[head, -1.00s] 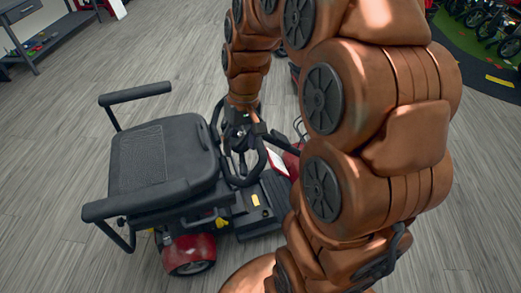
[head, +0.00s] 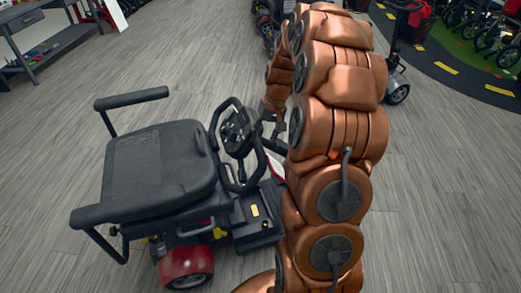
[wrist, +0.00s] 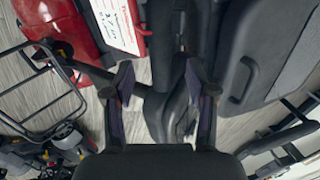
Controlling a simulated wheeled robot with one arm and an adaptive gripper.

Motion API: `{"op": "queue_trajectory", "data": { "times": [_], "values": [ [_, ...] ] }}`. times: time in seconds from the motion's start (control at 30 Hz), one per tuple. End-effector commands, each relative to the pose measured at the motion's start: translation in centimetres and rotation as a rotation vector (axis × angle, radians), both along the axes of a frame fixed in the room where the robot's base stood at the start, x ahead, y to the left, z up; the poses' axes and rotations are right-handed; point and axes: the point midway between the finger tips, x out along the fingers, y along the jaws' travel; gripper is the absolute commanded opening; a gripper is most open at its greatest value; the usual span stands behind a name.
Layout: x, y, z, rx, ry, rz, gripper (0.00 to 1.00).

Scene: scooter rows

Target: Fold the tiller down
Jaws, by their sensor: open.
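The scooter's tiller (head: 238,138), with a black control head and loop handles, stands up in front of the seat in the head view.
The scooter's black seat (head: 160,165) with armrests is left of the tiller. In the wrist view, a red body part with a white label (wrist: 115,22) and a wire basket (wrist: 38,85) are at left. Another scooter (head: 398,65) stands at back right. Grey floor is free at left.

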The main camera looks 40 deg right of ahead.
Motion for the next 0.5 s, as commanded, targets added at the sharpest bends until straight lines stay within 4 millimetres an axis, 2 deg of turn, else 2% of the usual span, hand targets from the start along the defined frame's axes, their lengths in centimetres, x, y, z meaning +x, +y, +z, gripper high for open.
{"op": "queue_trajectory", "data": {
  "times": [0.3,0.5],
  "values": [
    [0.2,1.0,-4.4,0.003,0.006,0.003,0.57],
    [0.4,1.3,-5.9,0.001,0.003,0.002,0.57]
  ]
}}
